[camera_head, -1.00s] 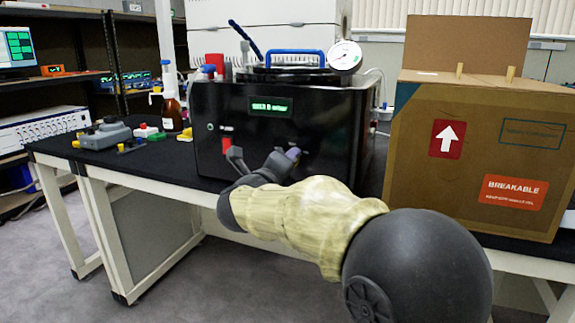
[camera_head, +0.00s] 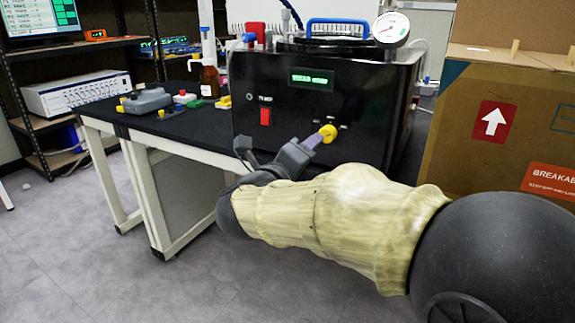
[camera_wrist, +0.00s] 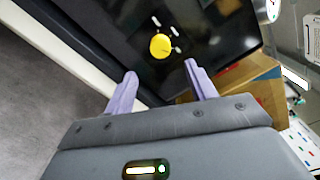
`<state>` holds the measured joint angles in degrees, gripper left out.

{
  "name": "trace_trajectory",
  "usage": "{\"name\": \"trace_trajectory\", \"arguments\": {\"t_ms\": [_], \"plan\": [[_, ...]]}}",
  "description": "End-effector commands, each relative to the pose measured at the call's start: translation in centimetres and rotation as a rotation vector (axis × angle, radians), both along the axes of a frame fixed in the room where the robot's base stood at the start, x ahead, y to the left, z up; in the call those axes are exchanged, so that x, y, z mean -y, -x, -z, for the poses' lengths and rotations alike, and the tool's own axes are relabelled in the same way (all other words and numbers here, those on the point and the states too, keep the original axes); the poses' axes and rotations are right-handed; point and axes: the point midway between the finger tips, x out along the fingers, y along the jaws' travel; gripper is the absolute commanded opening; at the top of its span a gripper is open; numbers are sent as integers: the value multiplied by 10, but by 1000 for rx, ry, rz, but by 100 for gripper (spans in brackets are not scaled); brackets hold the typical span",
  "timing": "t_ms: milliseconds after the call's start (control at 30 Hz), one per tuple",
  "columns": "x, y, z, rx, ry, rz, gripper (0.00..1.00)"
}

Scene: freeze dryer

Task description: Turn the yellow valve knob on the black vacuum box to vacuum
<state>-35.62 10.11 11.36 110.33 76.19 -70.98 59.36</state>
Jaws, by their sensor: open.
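The black vacuum box (camera_head: 290,125) stands on the dark bench top, with a green lit display and a red switch on its front. The yellow valve knob (camera_head: 327,133) is on the lower right of its front face. In the wrist view the knob (camera_wrist: 160,46) lies ahead of the fingers, between their lines, with small white labels beside it. My gripper (camera_wrist: 160,84) is open and empty, its two lilac fingertips apart and short of the knob. In the head view my gripper (camera_head: 277,147) is in front of the box's lower front. The label words are too small to read.
A cardboard box (camera_head: 505,140) stands close on the right of the vacuum box. A pressure gauge (camera_head: 391,28) and blue handle (camera_head: 342,28) are on top.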

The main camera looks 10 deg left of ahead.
Motion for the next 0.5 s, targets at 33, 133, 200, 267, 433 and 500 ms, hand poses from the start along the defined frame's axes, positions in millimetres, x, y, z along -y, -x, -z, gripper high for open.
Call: {"name": "trace_trajectory", "arguments": {"t_ms": [33, 133, 200, 267, 433, 500], "plan": [[-4, 10, -2, -1, 0, -4, 56], [-11, 29, -2, -1, 2, -4, 56], [-16, 42, -2, -1, 1, -5, 56], [-19, 51, -2, -1, 1, -4, 56], [-25, 69, 0, -1, 0, -2, 56], [-26, 71, 0, 0, 0, 0, 56]]}}
